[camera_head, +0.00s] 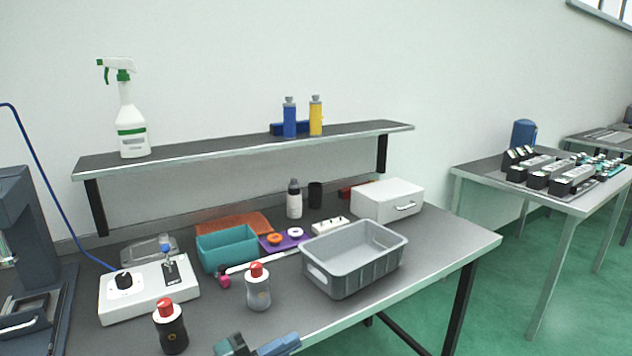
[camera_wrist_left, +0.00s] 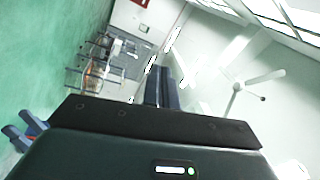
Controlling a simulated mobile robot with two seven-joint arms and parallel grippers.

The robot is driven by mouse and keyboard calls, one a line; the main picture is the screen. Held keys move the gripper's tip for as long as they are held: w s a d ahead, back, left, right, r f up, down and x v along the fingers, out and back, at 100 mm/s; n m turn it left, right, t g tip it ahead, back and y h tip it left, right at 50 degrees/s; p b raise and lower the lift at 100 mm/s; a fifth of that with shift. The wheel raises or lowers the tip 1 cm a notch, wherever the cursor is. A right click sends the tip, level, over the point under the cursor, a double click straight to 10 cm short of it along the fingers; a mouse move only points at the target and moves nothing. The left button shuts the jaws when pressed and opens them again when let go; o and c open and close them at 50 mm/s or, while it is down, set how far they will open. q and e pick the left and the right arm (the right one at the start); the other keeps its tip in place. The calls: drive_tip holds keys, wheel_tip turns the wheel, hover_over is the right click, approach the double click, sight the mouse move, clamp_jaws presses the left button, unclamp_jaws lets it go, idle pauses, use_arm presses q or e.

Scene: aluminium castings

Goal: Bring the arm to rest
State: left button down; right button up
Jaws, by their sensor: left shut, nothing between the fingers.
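My left gripper (camera_head: 258,346) shows only in part at the bottom edge of the head view, in front of the bench's front edge. In the left wrist view its fingers (camera_wrist_left: 162,88) are together with nothing between them. The wrist is turned away from the bench, facing the room, green floor and windows. The rest of the left arm is out of the head view. I do not see my right gripper in the head view.
The bench (camera_head: 440,250) holds a grey crate (camera_head: 350,275), a teal bin (camera_head: 228,250), a grey bottle with a red cap (camera_head: 258,292) and a black one (camera_head: 170,332) near its front edge. A second table (camera_head: 560,202) stands at right.

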use_arm(q)
drive_tip(key=s+a+f+n+y, duration=0.4)
drive_tip(key=s+f+n+y, duration=0.2)
drive_tip(key=s+f+n, duration=0.3)
drive_tip(key=s+a+f+n+y, duration=0.5)
drive_tip(key=s+f+n, duration=0.5)
drive_tip(key=n, duration=0.4)
drive_tip(key=shift+s+f+n+y, duration=0.3)
drive_tip(key=shift+s+y, duration=0.05)
drive_tip(key=shift+y, duration=0.85)
